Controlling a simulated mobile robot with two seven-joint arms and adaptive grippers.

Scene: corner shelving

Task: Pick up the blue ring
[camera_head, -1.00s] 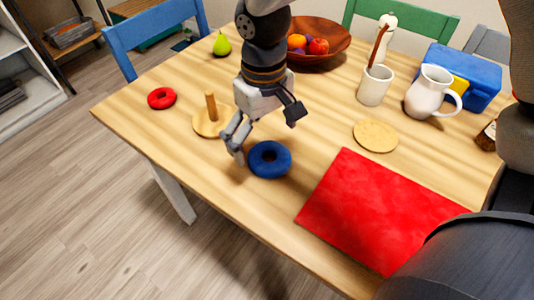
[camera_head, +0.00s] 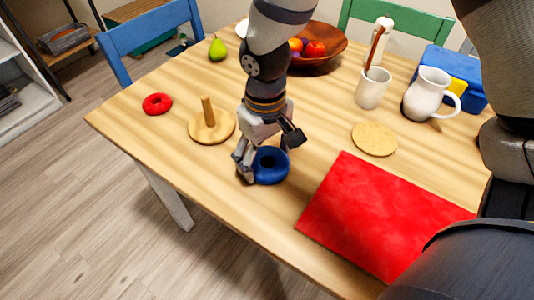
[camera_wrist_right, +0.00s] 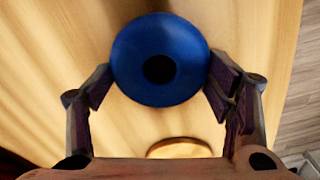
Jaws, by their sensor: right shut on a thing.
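The blue ring (camera_head: 272,178) is on or very close to the wooden table, left of the red mat. In the right wrist view the ring (camera_wrist_right: 150,38) sits between the two fingers, its hole facing the camera. My right gripper (camera_head: 269,157) is shut on the ring, one finger pad against each side of its outer rim; it also fills the lower right wrist view (camera_wrist_right: 160,78). Whether the ring is clear of the tabletop I cannot tell. My left gripper is not in view.
A wooden peg stand (camera_head: 211,130) is just left of my gripper, with a red ring (camera_head: 157,104) farther left. A red mat (camera_head: 380,215), a round tan disc (camera_head: 375,139), a white mug (camera_head: 372,90), a white pitcher (camera_head: 428,98) and a fruit bowl (camera_head: 325,62) are also on the table.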

